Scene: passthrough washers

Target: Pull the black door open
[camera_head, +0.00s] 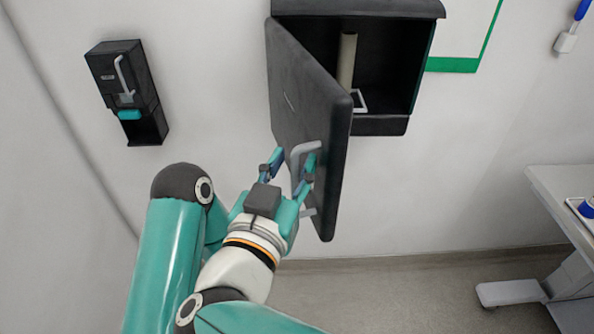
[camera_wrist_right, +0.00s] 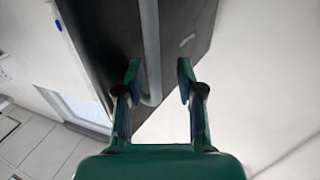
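The black door (camera_head: 300,105) of a wall cabinet (camera_head: 390,125) is swung well open on its left side, so the cabinet's dark inside shows. A grey bar handle (camera_head: 298,152) sits on the door's outer face near its free edge. My right gripper (camera_head: 292,162) is at the handle, one finger on each side of it. In the right wrist view the fingers (camera_wrist_right: 158,78) are spread apart, and the handle (camera_wrist_right: 151,50) runs between them, closer to the left finger. The fingers are not closed on it. My left gripper is not in view.
A beige roll or tube (camera_head: 347,62) and a small white frame (camera_head: 361,100) are inside the cabinet. A black dispenser (camera_head: 125,85) hangs on the wall at left. A white table (camera_head: 562,185) stands at right. The floor between is clear.

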